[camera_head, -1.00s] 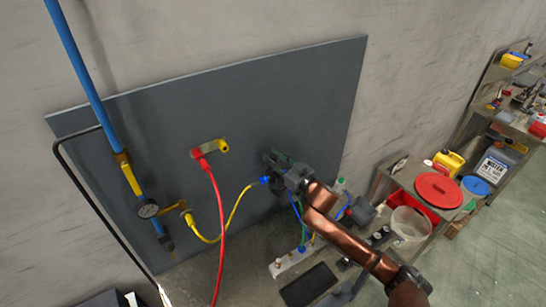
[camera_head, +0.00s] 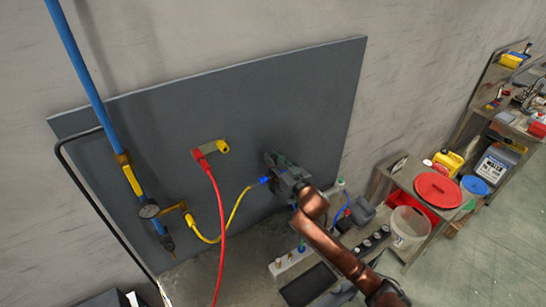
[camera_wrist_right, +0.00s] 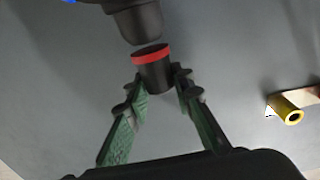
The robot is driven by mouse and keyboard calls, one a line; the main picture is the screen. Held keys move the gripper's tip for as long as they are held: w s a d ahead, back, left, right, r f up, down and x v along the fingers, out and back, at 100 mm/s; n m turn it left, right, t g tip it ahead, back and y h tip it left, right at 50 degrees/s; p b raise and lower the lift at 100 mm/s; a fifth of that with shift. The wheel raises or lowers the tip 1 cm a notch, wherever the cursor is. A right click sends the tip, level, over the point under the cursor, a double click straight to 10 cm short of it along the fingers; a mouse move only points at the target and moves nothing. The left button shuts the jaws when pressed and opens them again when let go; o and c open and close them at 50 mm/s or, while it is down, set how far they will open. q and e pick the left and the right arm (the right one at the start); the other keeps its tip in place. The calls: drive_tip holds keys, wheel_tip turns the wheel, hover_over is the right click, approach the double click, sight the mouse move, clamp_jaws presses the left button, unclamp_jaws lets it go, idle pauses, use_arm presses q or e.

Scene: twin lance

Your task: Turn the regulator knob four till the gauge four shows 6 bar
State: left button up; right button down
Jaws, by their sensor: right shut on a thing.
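In the right wrist view, a black regulator knob (camera_wrist_right: 155,74) with a red ring sits between the two green-black fingers of my right gripper (camera_wrist_right: 157,86). The gripper is shut on it. A wider dark regulator body (camera_wrist_right: 137,22) is just beyond the knob. In the head view, my right gripper (camera_head: 281,174) is against the right part of the grey panel and hides the knob. No gauge face shows near this gripper, so no reading is visible there. My left gripper is not in view.
A red hose (camera_head: 219,220) and a yellow hose (camera_head: 230,215) hang before the grey panel (camera_head: 130,120). A bench with a bucket (camera_head: 409,228) stands right.

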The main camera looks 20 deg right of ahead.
idle(0.3)
drive_tip(key=c, duration=1.6)
unclamp_jaws()
drive_tip(key=shift+s, duration=0.1)
drive_tip(key=s, duration=0.4)
drive_tip(key=s+d, duration=0.1)
drive_tip(key=s, duration=0.6)
drive_tip(key=shift+s+d, duration=0.15)
drive_tip(key=shift+s, duration=0.25)
